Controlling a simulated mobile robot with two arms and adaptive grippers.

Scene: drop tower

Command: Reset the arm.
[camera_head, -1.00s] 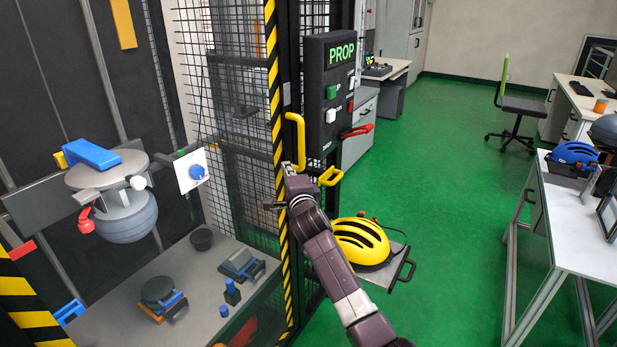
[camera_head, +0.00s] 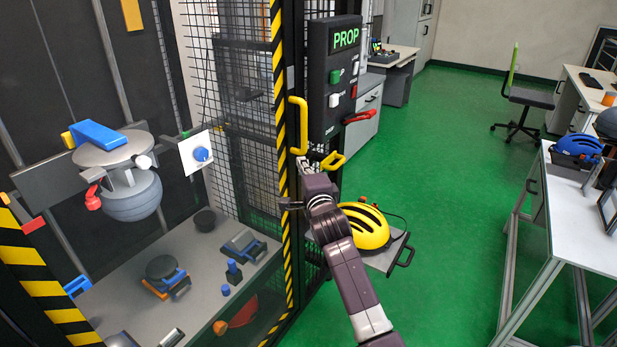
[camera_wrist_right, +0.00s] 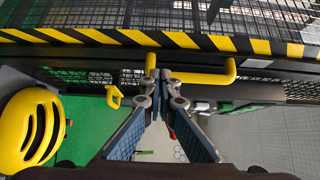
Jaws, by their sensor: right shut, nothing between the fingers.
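My right arm reaches up from the bottom of the head view. Its gripper (camera_head: 304,168) is just below the lower end of the upright yellow handle (camera_head: 298,126) on the cage door frame. In the right wrist view the fingertips (camera_wrist_right: 163,82) are together with nothing held, and the yellow handle bar (camera_wrist_right: 205,78) lies across just beyond them. I cannot tell whether they touch it. My left gripper does not show.
A yellow helmet (camera_head: 362,227) sits on a tray (camera_head: 389,257) beside my right arm. A control box (camera_head: 334,80) reading PROP and a second yellow handle (camera_head: 333,161) are close by. A white table (camera_head: 585,215) stands at right. Green floor (camera_head: 455,170) between is clear.

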